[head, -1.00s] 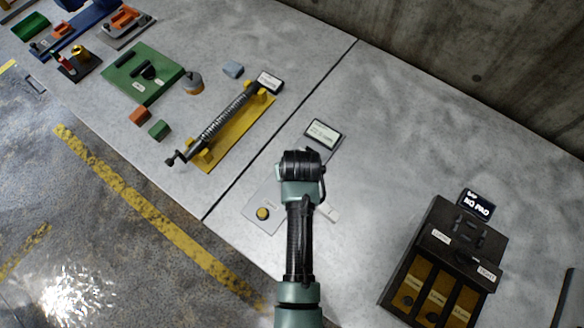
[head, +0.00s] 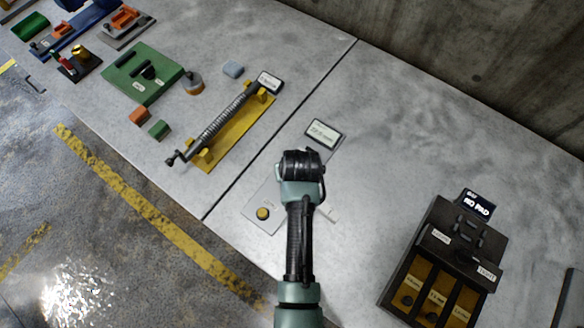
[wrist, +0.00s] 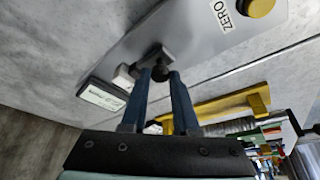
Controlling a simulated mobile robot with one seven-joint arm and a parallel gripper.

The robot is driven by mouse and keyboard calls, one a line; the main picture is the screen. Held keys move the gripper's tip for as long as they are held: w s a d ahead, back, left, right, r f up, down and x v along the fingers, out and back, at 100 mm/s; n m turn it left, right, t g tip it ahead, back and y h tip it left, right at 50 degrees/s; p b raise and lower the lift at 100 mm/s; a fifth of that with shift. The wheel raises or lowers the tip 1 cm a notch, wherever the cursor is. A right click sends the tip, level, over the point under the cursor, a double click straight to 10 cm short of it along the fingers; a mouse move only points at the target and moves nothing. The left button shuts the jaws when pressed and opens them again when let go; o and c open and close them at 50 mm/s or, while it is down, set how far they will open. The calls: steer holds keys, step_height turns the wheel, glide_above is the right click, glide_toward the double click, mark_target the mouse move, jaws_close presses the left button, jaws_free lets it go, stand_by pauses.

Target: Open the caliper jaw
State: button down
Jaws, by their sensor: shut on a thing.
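The caliper is a grey plate (head: 262,200) on the table, with a yellow button (head: 263,213) and a small display (head: 323,134) at its far end. In the wrist view the plate (wrist: 165,45) carries the word ZERO beside the yellow button (wrist: 258,6), and the display (wrist: 103,97) is at left. My gripper (wrist: 161,76) has its two blue fingers shut on a dark knob (wrist: 160,73) by the plate's edge. My arm hides the fingers and the caliper's middle there.
A dark box (head: 440,250) with yellow-brown slots and a NO PAD display stands at right. A spring device on a yellow base (head: 235,130) lies left. A green plate (head: 140,75) and small blocks lie farther left.

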steer(key=shift+s+a, duration=0.1)
steer(key=shift+s+a+r+p, duration=0.1)
steer(key=shift+s+a+p, duration=0.55)
steer(key=shift+s+p, duration=0.3)
steer(key=c, duration=0.7)
jaws_free()
steer(key=b+v, duration=0.1)
steer(key=v, duration=1.1)
steer(key=shift+s+d+r, duration=0.1)
steer(key=shift+s+r, duration=0.1)
steer(key=shift+r, duration=0.15)
